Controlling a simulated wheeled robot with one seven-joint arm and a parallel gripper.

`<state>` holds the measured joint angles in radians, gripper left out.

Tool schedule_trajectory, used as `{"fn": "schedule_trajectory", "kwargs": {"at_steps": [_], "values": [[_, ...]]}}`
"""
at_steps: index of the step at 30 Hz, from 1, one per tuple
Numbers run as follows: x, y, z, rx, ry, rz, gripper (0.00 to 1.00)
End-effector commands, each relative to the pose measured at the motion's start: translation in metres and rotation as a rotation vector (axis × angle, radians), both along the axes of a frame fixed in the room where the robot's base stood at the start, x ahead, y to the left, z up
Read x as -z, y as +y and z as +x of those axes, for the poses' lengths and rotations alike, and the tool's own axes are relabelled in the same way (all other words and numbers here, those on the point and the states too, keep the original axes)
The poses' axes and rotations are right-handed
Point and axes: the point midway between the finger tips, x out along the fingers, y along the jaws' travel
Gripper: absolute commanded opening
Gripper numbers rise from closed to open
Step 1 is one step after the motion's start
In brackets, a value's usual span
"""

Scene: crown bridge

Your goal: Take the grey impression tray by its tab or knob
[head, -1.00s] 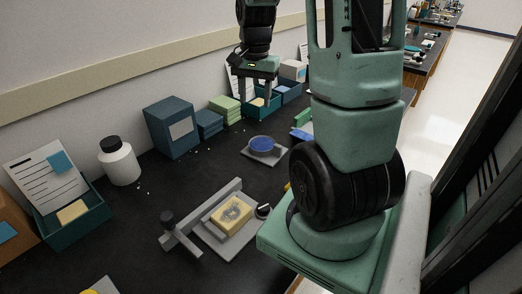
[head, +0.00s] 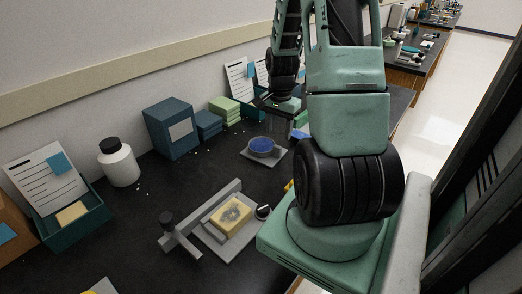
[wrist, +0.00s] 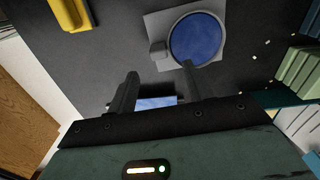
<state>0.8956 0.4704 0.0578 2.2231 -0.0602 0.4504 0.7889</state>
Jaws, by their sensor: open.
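A grey square plate (head: 270,158) with a round blue disc (head: 262,146) on it lies on the black bench. In the wrist view the grey plate (wrist: 151,22), the blue disc (wrist: 196,38) and a small grey block (wrist: 158,49) at the plate's edge are near my fingertips. I cannot tell for sure that this is the impression tray. My gripper (wrist: 159,69) is open and empty, above the bench, with the block just beyond the fingertips. A light blue piece (wrist: 156,103) shows between the fingers, partly hidden. In the head view my arm hides much of the gripper.
A grey frame (head: 172,238) stands by a yellow block (head: 232,214) in front. A white bottle (head: 119,164), a blue box (head: 171,129) and green boxes (head: 225,109) line the wall. A yellow object (wrist: 70,14) is at the wrist view's top left. The bench's middle is mostly clear.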

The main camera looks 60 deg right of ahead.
Motion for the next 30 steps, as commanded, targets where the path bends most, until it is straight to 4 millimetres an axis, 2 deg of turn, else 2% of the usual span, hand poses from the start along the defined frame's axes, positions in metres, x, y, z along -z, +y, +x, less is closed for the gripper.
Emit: {"fn": "schedule_trajectory", "kwargs": {"at_steps": [4, 12, 21, 23, 27, 30], "values": [[0.011, 0.002, -0.001, 0.000, 0.002, 0.002, 0.51], [0.048, 0.005, -0.002, 0.000, 0.001, 0.001, 0.51], [0.054, 0.004, -0.001, 0.000, -0.001, -0.001, 0.51], [0.053, 0.005, -0.001, 0.000, -0.001, -0.001, 0.37], [0.053, 0.005, -0.001, 0.000, -0.001, -0.001, 0.00], [0.053, 0.004, -0.001, 0.000, -0.001, -0.001, 0.00]]}}
